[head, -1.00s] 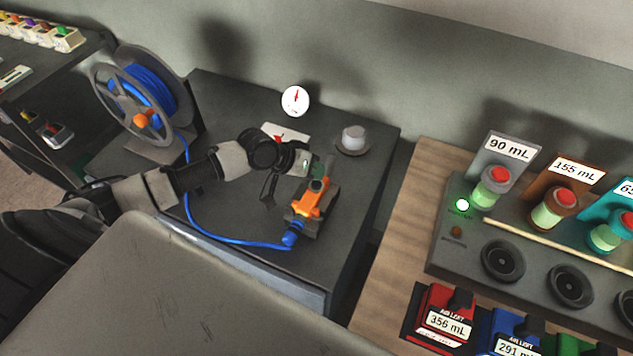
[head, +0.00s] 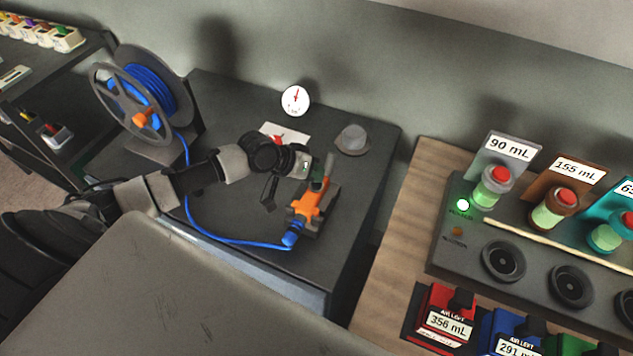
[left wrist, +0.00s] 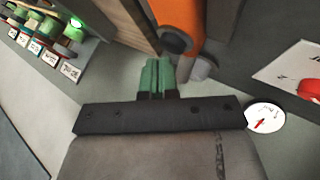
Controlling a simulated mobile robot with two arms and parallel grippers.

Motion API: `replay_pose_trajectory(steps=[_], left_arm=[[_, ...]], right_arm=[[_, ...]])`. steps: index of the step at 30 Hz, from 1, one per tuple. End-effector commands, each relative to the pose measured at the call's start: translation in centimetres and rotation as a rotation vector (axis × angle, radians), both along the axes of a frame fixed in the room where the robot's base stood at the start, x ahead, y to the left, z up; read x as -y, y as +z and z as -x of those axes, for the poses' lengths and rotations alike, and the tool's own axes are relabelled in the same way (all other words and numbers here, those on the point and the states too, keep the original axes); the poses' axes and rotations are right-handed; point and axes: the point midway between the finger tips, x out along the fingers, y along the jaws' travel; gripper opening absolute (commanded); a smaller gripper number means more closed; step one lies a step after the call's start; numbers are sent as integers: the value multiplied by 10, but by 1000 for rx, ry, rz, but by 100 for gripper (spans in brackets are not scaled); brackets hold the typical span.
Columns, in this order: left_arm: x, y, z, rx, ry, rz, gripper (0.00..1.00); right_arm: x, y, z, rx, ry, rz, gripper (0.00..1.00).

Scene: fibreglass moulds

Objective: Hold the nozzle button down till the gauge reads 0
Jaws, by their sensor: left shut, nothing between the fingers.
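The orange nozzle (head: 308,204) lies on a dark block on the grey bench, with the blue hose joined to its near end. It also shows at the top of the left wrist view (left wrist: 178,14), with a dark round part on it. My left gripper (head: 328,167) is shut and empty at the nozzle's far end. Its green fingers (left wrist: 158,74) point towards the nozzle; I cannot tell whether they touch it or its button. The white gauge (head: 295,100) has a red needle pointing roughly up in the head view; its figures are too small to read. My right gripper is not seen.
A reel of blue hose (head: 150,92) stands at the bench's left. A white card with a red part (head: 285,134) and a grey cap (head: 352,140) are behind my gripper. A wooden table (head: 395,270) with bottles and a rack is at right.

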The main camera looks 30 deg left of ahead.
Motion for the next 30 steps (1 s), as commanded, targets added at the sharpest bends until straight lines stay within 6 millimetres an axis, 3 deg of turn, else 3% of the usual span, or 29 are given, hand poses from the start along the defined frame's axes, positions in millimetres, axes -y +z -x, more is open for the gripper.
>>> replay_pose_trajectory(steps=[30], left_arm=[[0, -9, 1, -2, 0, 0, 0]], right_arm=[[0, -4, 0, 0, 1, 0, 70]])
